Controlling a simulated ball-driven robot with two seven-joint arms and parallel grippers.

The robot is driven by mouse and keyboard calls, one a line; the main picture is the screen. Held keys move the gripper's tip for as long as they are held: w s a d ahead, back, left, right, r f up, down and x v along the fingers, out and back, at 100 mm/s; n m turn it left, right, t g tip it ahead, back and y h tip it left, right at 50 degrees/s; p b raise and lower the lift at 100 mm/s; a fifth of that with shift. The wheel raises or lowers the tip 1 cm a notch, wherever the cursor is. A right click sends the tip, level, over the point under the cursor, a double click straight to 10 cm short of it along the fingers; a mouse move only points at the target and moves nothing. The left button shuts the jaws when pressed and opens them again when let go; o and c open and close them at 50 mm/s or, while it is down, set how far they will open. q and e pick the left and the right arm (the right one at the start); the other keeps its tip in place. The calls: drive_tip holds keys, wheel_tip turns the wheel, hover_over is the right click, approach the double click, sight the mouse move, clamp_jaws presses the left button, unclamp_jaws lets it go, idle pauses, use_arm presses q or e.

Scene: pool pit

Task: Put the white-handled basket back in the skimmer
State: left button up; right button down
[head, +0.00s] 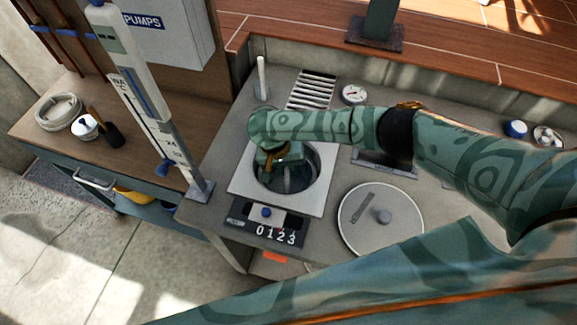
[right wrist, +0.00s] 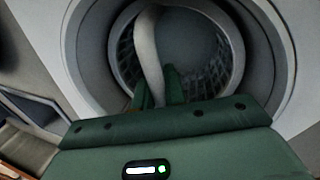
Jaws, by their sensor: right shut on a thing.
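The skimmer is a round opening in a pale square plate (head: 311,205) set in the grey counter. My right gripper (head: 274,163) points down into this opening. In the right wrist view, the basket (right wrist: 122,62) has a perforated wall and sits inside the round skimmer well (right wrist: 88,60). Its white handle (right wrist: 147,40) arches up between the fingers of my right gripper (right wrist: 157,88), which is shut on it. Whether the basket rests on its seat in the well cannot be told. My left gripper is not in view.
A round grey lid (head: 403,228) lies right of the skimmer. A panel reading 0123 (head: 265,223) is in front. A white post (head: 262,78), a slotted grate (head: 313,90) and a gauge (head: 355,94) stand behind. A tall grey device (head: 150,95) rises at left.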

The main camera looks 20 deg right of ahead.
drive_tip(key=shift+f+b, duration=0.65)
drive_tip(key=shift+f, duration=0.85)
drive_tip(key=shift+f, duration=0.3)
drive_tip(key=c, duration=1.2)
unclamp_jaws()
drive_tip(key=shift+r+p, duration=2.5)
drive_tip(key=shift+p, duration=0.3)
